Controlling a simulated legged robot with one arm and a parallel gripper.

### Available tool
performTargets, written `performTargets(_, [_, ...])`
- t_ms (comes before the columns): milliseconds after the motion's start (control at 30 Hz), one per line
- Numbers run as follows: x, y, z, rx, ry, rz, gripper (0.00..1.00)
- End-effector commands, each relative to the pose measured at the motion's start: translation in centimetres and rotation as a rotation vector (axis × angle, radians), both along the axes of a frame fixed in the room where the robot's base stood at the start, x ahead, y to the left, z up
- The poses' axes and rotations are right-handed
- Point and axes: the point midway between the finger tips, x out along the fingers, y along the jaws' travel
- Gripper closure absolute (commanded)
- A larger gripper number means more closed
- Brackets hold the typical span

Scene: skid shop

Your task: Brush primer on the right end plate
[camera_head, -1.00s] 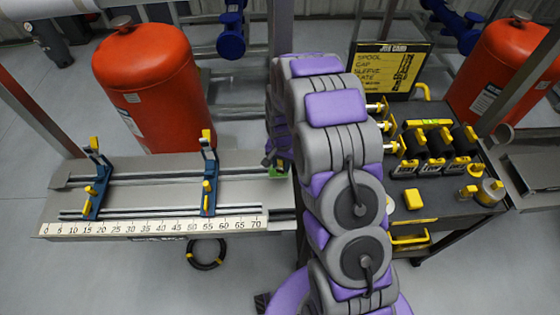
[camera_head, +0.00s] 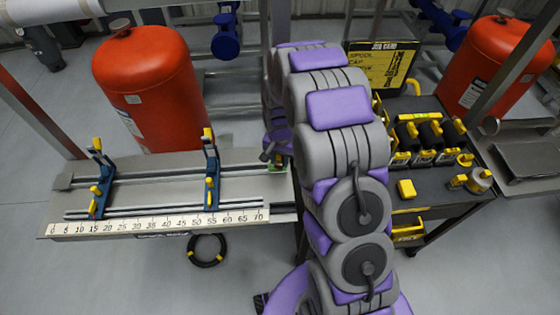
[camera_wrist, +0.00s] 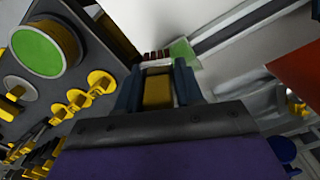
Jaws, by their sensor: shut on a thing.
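In the wrist view my gripper (camera_wrist: 158,90) is shut on a yellow block-like handle (camera_wrist: 157,92), which looks like the brush's. Dark reddish bristle-like strips (camera_wrist: 156,56) show just past it. A small green face (camera_wrist: 181,53) lies beyond the fingertips, beside a long grey rail; I cannot tell if the bristles touch it. A green patch (camera_head: 275,158) shows at the bench's right end, partly behind my arm. I cannot make out for certain which part is the right end plate.
The grey bench (camera_head: 150,232) carries a scale and two blue clamps (camera_head: 211,170) with yellow handles. A dark cart (camera_head: 440,190) with black and yellow items stands right of my arm. Orange tanks (camera_head: 150,85) stand behind. A black ring (camera_head: 206,250) lies on the floor.

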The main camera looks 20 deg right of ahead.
Motion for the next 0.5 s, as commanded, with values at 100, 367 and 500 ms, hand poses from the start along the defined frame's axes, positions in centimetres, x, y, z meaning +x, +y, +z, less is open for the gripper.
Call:
performTargets(100, [0.1, -0.2, 1.3, 0.001, -0.004, 0.0, 0.93])
performTargets(367, [0.1, -0.5, 2.2, 0.003, -0.002, 0.0, 0.93])
performTargets(500, [0.0, -0.5, 2.1, 0.002, -0.002, 0.0, 0.93])
